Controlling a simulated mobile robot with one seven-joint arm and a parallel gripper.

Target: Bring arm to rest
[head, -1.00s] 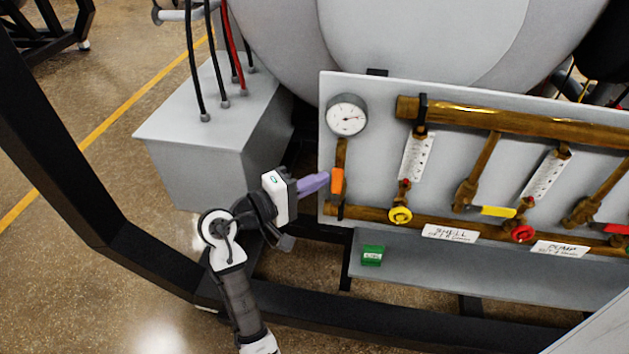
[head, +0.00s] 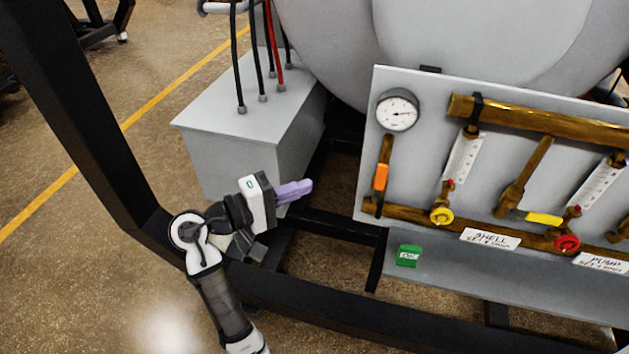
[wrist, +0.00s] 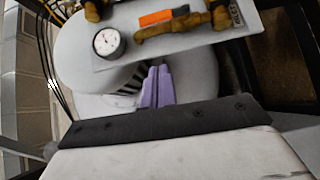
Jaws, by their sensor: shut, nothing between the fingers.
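My gripper (head: 303,188) has light purple fingers, closed together and empty. In the head view it is left of the gauge panel, in front of the grey box, and apart from the orange valve handle (head: 381,177). My arm is bent at the lower left of the head view.
The panel (head: 411,158) carries a round gauge (head: 397,110), brass pipes, and yellow and red valves. A grey box (head: 240,150) with cables stands at the left. A black frame beam (head: 90,120) runs beside my arm. A green block (head: 408,255) sits on the lower shelf.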

